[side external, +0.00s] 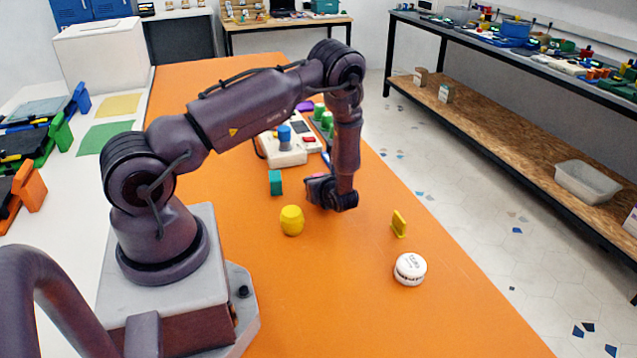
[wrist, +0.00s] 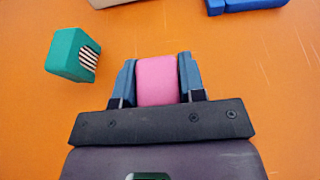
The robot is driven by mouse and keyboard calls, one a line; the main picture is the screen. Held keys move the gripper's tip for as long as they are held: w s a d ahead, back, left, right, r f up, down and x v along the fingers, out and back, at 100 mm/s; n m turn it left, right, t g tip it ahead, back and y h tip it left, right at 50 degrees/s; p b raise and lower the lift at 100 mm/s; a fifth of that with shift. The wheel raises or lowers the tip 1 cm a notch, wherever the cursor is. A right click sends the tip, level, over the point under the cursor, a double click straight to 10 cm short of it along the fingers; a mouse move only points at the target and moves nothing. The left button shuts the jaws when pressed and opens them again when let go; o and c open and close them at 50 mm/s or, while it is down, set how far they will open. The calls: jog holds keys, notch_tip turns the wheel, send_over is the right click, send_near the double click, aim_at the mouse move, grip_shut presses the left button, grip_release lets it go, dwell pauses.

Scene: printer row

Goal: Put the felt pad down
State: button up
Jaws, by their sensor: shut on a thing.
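The felt pad shows as a pink block (wrist: 157,80) in the wrist view, between the two blue fingers of my gripper (wrist: 157,66). The fingers are shut on its two sides. In the side external view my gripper (side external: 318,184) is low over the orange table, mostly behind my wrist. Only a sliver of pink shows there at its far edge. I cannot tell whether the pad touches the table.
A teal block (wrist: 72,54) lies left of my gripper; it also shows in the side external view (side external: 276,183). A yellow barrel (side external: 292,220), a yellow piece (side external: 399,224) and a white round tin (side external: 410,269) stand nearer. The orange table (side external: 340,310) is clear in front.

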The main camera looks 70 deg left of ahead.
jog(key=o, duration=0.9)
jog(key=shift+f, duration=0.15)
